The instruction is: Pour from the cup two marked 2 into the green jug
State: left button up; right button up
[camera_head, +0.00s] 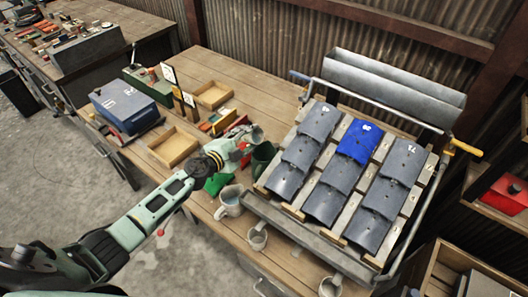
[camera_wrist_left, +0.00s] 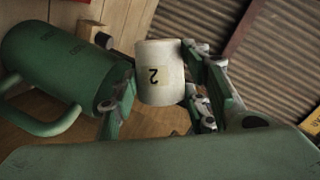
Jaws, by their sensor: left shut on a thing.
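The cup marked 2 (camera_wrist_left: 160,85) is whitish with a pale label bearing a dark 2. It sits between the fingers of my left gripper (camera_head: 246,140), which is shut on it. The cup also shows small in the head view (camera_head: 257,134), just above the green jug (camera_head: 264,158). In the left wrist view the dark green jug (camera_wrist_left: 62,72) lies left of the cup, its handle toward the bottom left. There the cup's axis is strongly tilted against the jug's. The cup's inside and any liquid are hidden. My right gripper is out of view.
A slanted rack of grey plates and one blue plate (camera_head: 360,141) stands right of the jug. A pale mug (camera_head: 230,202) and smaller cups (camera_head: 257,238) are near the table's front edge. Wooden trays (camera_head: 174,148) and a blue box (camera_head: 123,107) are at left.

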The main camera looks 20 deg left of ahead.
pick_arm(q)
jog(key=shift+d+f+m, duration=0.1)
jog(key=shift+m, duration=0.4)
jog(key=shift+d+f+m+y, duration=0.15)
jog(key=shift+m+y, duration=0.15)
jog(key=shift+m, duration=0.2)
jog(key=shift+s+f, duration=0.1)
jog(key=shift+d+f+m+t, duration=0.15)
jog(key=shift+m+t, duration=0.15)
jog(key=shift+m, duration=0.2)
jog(key=shift+b, duration=0.3)
